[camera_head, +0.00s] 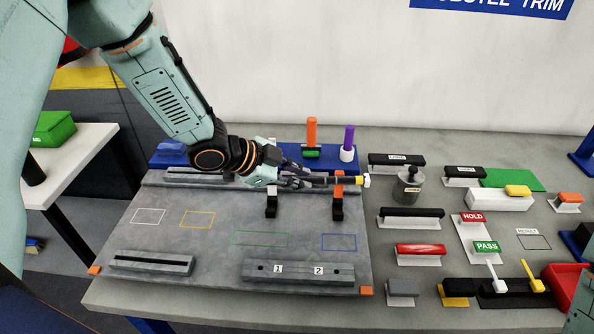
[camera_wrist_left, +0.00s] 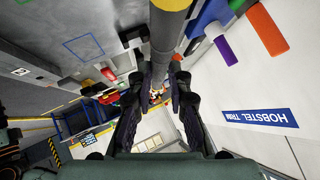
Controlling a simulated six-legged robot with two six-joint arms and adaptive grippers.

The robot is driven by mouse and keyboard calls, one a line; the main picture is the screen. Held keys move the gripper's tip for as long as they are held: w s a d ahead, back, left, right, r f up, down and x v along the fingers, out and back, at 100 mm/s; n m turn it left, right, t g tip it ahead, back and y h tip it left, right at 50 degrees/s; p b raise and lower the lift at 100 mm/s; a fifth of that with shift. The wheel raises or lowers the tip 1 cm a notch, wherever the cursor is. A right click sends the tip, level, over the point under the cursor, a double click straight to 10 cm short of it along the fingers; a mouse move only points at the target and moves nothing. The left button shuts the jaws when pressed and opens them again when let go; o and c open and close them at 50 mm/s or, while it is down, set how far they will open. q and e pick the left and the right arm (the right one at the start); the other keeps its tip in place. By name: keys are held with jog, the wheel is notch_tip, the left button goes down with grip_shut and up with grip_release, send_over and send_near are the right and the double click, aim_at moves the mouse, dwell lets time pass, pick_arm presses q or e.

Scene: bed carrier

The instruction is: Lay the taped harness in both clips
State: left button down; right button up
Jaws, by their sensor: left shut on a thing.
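My left gripper (camera_head: 300,181) is shut on the taped harness (camera_head: 345,181), a dark rod with a yellow band and a white right end. It holds the harness roughly level near the back of the grey board (camera_head: 190,235). In the left wrist view the harness (camera_wrist_left: 165,45) runs between the two fingers (camera_wrist_left: 160,95). Two small black clips stand on the board: a white-topped clip (camera_head: 271,203) and an orange-topped clip (camera_head: 337,207). The harness appears above or behind them; the exact gap cannot be told. My right gripper is not in view.
A blue rack behind holds an orange peg (camera_head: 311,132) and a purple peg (camera_head: 348,140). Handled tools and a weight (camera_head: 408,188) crowd the right. The board's middle is clear.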

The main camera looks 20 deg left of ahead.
pick_arm(q)
jog(key=shift+a, duration=0.5)
jog(key=shift+d+r+p, duration=0.1)
jog(key=shift+d+p, duration=0.1)
jog(key=shift+p, duration=0.15)
jog(key=shift+d+g+p, duration=0.1)
jog(key=shift+g+p, duration=0.2)
jog(key=shift+r+p, duration=0.15)
jog(key=shift+p, duration=0.3)
jog(key=shift+s+a, duration=0.15)
jog(key=shift+a, duration=0.05)
jog(key=shift+w+d+f+b, duration=0.1)
jog(key=shift+f+b, duration=0.75)
jog(key=shift+f, duration=0.5)
jog(key=shift+w+f+b, duration=0.1)
jog(key=shift+f+b, duration=0.75)
jog(key=shift+f, duration=0.5)
jog(key=shift+s+a+f+b, duration=0.2)
jog(key=shift+a+f+b, duration=0.05)
jog(key=shift+f+b, duration=0.1)
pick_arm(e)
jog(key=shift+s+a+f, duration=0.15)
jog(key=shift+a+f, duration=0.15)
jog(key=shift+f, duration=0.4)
pick_arm(q)
jog(key=shift+w+d, duration=0.15)
jog(key=shift+d, duration=0.05)
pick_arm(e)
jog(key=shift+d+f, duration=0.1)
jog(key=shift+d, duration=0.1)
